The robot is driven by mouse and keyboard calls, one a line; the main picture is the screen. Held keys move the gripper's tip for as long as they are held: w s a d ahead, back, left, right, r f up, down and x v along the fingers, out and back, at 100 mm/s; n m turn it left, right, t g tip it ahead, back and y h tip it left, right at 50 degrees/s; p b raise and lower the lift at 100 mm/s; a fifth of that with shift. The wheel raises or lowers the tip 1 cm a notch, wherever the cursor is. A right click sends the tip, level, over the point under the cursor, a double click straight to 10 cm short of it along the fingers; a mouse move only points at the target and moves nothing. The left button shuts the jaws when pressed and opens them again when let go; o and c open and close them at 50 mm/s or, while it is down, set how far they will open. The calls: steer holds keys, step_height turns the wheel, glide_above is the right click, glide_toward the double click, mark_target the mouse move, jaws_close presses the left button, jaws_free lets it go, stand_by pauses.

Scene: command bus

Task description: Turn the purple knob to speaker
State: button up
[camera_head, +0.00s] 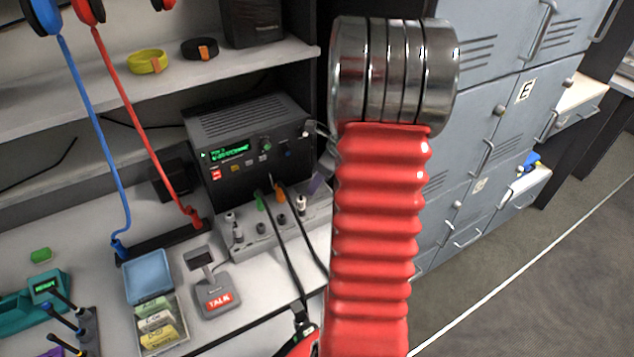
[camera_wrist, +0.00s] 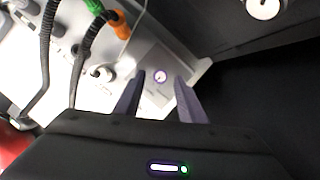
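In the wrist view, a small round spot with a purple rim (camera_wrist: 160,76) shows on the pale panel (camera_wrist: 152,98); it looks like the purple knob, but its pointer and labels are too small to read. My gripper (camera_wrist: 159,75) has its two dark purplish fingers apart, one on each side of this spot. I cannot tell whether they touch it. In the head view, a small purple piece (camera_head: 316,183) shows at the right end of the grey switch panel (camera_head: 250,246), beside my red arm; I cannot tell whether it is knob or finger. My arm hides the rest.
A black radio (camera_head: 250,150) with a green display stands behind the panel. Black cables with green (camera_head: 261,202) and orange (camera_head: 280,193) plugs run from the panel. A talk microphone (camera_head: 213,285) stands left. Grey lockers (camera_head: 480,130) stand right.

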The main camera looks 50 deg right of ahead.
steer(key=shift+w+f, duration=0.2)
steer(key=shift+f, duration=0.35)
steer(key=shift+c, duration=0.5)
jaws_close()
